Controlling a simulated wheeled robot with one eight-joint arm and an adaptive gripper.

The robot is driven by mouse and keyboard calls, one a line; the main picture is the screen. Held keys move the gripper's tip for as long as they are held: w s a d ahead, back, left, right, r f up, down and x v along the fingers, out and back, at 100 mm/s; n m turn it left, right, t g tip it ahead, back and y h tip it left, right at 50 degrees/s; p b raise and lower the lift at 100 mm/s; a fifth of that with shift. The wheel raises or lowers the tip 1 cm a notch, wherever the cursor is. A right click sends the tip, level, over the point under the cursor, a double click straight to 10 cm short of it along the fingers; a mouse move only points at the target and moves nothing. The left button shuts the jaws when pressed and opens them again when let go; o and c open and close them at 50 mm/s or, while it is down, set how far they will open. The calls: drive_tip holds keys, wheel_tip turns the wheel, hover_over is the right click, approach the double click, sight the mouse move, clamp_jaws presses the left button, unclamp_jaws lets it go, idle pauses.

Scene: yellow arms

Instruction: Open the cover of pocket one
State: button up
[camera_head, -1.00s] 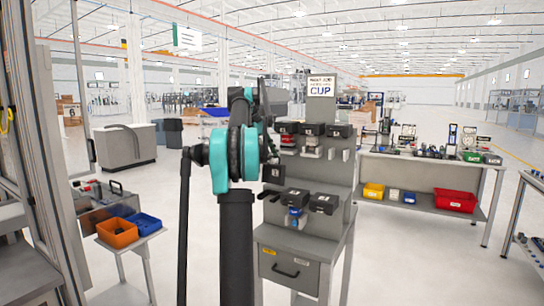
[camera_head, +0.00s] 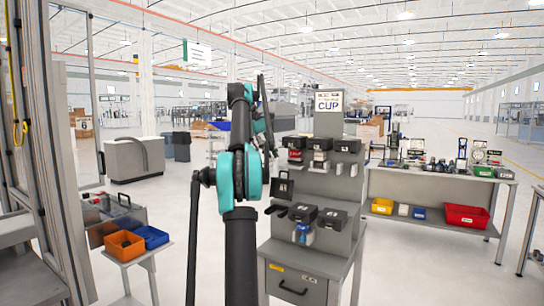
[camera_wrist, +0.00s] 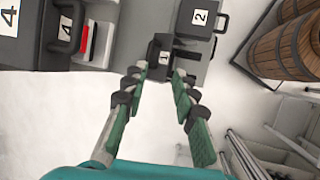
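The cover of pocket one (camera_head: 284,187) is a dark panel standing upright at the left of the lower row on the grey pocket stand (camera_head: 316,183). In the wrist view the dark part labelled 1 (camera_wrist: 163,57) lies just beyond the fingertips. My gripper (camera_wrist: 162,74) is open, with its green-padded fingers apart on either side of and short of that part; I see no clear contact. In the head view the gripper is largely hidden behind my teal arm joint.
The cover labelled 2 (camera_wrist: 200,17) is close beside pocket one, and a box labelled 4 (camera_wrist: 66,32) is at the left. Barrels (camera_wrist: 285,45) stand at the right. A side table with an orange bin (camera_head: 125,246) is left; a workbench (camera_head: 430,181) is right.

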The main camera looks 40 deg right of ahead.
drive_tip(key=shift+d+r+m, duration=0.1)
drive_tip(key=shift+d+m, duration=0.05)
drive_tip(key=shift+m, duration=0.15)
drive_tip(key=c, duration=0.5)
drive_tip(key=shift+s+d+r+m+t+h, duration=0.2)
drive_tip(key=shift+d+m+t+h, duration=0.15)
drive_tip(key=shift+m, duration=0.25)
clamp_jaws()
drive_tip(key=s+a+r+m+t+h, duration=0.15)
drive_tip(key=s+m+t+h, duration=0.4)
drive_tip(key=m, duration=1.05)
drive_tip(key=shift+t, duration=0.6)
drive_tip(key=x, duration=0.3)
drive_tip(key=a+f+x, duration=0.1)
drive_tip(key=x, duration=0.2)
drive_tip(key=w+x, duration=0.1)
drive_tip(key=x, duration=0.2)
drive_tip(key=shift+w+f, duration=0.1)
drive_tip(key=shift+f, duration=0.3)
drive_tip(key=shift+a+f, duration=0.45)
drive_tip(key=shift+f, duration=0.15)
